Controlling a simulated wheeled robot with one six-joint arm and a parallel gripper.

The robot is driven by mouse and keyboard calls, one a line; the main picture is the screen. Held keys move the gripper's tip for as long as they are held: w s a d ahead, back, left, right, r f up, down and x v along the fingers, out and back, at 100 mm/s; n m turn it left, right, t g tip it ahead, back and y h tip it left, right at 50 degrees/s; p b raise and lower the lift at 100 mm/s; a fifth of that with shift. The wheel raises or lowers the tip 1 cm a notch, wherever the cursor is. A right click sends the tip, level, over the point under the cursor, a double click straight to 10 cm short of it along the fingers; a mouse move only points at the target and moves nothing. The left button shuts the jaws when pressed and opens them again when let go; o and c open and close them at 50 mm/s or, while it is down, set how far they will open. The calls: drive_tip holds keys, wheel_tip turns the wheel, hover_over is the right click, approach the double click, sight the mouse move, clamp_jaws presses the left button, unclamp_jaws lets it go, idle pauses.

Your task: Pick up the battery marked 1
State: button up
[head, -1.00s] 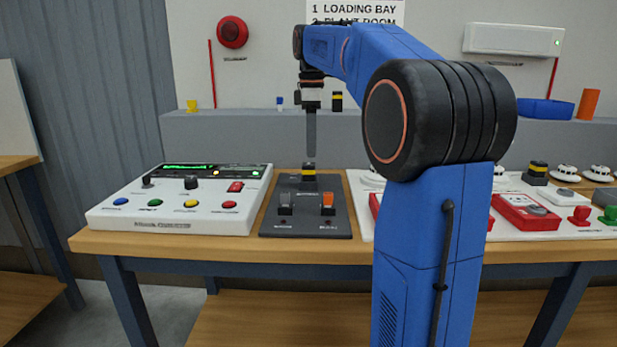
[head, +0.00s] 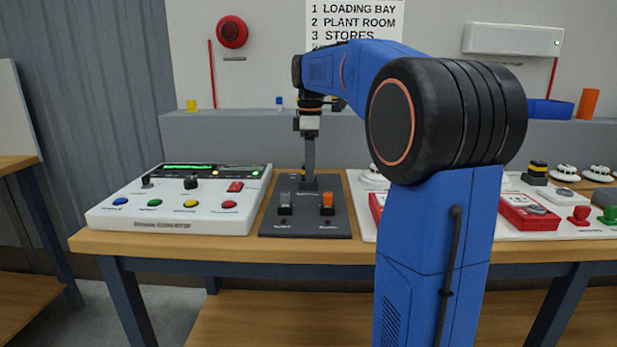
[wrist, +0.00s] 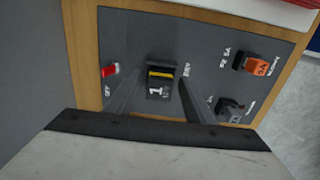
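The battery marked 1 (wrist: 160,90) is dark with a yellow band and stands on the dark grey panel (head: 268,220), also in the wrist view (wrist: 205,48). My gripper (wrist: 162,79) reaches down over it, with one finger on each side of the battery in the wrist view. The fingers look open, and I see no clear grip on the battery. In the head view my gripper (head: 309,186) is low over the back of the panel, and its finger hides the battery.
A white console (head: 178,212) stands left. Another yellow-banded block (head: 535,172) stands at right. A grey ledge (head: 230,135) runs behind the table.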

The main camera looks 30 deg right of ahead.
clamp_jaws()
